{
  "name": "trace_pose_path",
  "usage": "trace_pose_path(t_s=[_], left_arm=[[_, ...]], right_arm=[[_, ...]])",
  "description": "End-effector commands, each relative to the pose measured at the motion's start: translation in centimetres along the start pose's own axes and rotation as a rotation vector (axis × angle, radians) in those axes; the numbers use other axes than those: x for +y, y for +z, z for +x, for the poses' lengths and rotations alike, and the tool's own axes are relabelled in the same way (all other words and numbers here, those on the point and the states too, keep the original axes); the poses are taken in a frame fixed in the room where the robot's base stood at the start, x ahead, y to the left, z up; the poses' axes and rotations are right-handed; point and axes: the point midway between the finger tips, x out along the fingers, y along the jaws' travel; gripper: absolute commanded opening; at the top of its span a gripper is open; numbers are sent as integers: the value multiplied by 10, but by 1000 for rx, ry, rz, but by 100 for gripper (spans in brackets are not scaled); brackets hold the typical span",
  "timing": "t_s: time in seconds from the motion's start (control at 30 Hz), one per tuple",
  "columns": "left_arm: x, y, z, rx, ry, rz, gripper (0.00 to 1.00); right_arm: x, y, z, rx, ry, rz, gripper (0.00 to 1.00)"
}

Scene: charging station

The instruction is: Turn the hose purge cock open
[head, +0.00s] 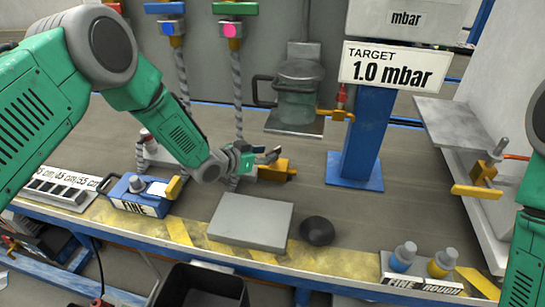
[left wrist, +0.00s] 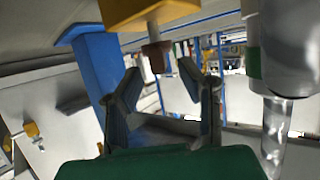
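A yellow valve block (head: 280,171) sits low at the foot of the braided hoses, and I take it for the hose purge cock. In the left wrist view the yellow block (left wrist: 150,12) is at the top, with a short stem and a brownish end (left wrist: 157,57) pointing down. My left gripper (head: 268,157) is right beside the block in the head view. In the wrist view its two fingers (left wrist: 162,78) are spread, with the brownish end between or just beyond the tips. Contact cannot be told. My right gripper is out of view; only part of its arm shows.
A glass jar (head: 298,98) on a shelf and a blue post (head: 368,135) stand behind. A grey plate (head: 250,222), a dark knob (head: 317,230) and a blue FINE box (head: 140,195) are on the bench front. Another yellow valve (head: 478,191) is at right.

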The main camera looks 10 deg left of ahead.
Motion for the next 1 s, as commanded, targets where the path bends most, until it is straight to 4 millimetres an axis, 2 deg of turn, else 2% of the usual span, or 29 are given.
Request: trace_pose_path(t_s=[0.03,0.2,0.57,0.6,0.7,1.0], left_arm=[[0,2,10,1,0,2,33],[0,1,28,1,0,0,33],[0,-1,34,0,-1,-1,33],[0,-1,34,0,-1,-1,29],[0,-1,34,0,-1,-1,0],[0,-1,33,-1,-21,-9,0]], right_arm=[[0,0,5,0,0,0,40],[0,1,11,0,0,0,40],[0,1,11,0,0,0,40],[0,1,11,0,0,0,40],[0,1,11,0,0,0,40],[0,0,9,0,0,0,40]])
